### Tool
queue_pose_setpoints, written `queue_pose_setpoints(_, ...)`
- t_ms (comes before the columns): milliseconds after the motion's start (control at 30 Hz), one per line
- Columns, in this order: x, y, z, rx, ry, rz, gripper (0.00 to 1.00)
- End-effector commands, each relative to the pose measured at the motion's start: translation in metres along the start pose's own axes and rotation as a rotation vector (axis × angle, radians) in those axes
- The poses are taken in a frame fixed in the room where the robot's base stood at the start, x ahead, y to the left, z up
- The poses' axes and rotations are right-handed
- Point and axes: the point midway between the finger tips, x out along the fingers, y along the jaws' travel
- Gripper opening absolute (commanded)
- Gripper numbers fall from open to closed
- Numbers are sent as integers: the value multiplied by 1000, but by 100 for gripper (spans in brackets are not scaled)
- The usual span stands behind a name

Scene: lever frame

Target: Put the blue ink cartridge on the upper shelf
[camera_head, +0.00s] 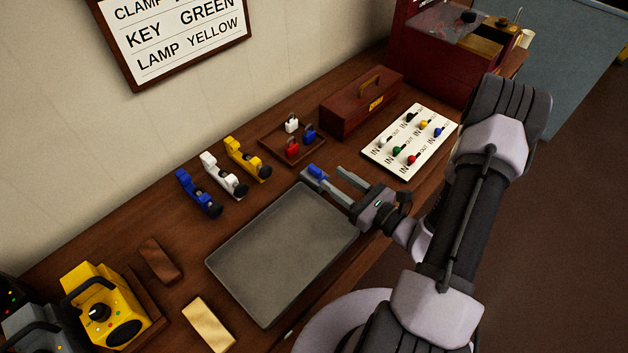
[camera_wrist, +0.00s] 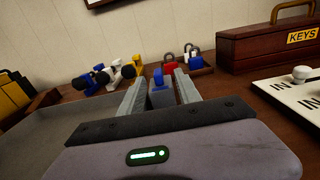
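A small blue-topped piece with a grey body (camera_head: 316,172), perhaps the blue ink cartridge, is at the fingertips of my gripper (camera_head: 332,180). The wrist view shows the blue part (camera_wrist: 158,78) above a grey block (camera_wrist: 162,97), between the two fingers or just beyond them. The fingers are spread apart, and I see no clear grip on it. My gripper is low over the bench, at the far right corner of the grey tray. I see no upper shelf in either view.
The grey tray (camera_head: 285,255) is empty. Blue, white and yellow clamps (camera_head: 245,158) stand behind it. A small tray holds padlocks (camera_head: 292,148). A red-brown key box (camera_head: 360,103) and white switch board (camera_head: 385,160) lie right. A yellow device (camera_head: 105,310) stands left.

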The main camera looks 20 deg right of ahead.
Motion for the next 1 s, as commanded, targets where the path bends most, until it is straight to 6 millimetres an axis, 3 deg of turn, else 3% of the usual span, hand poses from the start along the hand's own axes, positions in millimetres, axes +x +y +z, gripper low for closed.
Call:
queue_pose_setpoints(100, 27, 2, -2, -2, -1, 6, 40)
queue_pose_setpoints(333, 54, 2, -2, -2, -1, 5, 40)
queue_pose_setpoints(533, 93, 6, -8, -4, -2, 6, 40)
queue_pose_setpoints(800, 102, 5, -6, 0, 0, 2, 40)
queue_pose_setpoints(833, 102, 5, -6, 0, 0, 2, 38)
queue_pose_setpoints(1000, 101, 5, -6, 0, 0, 2, 5)
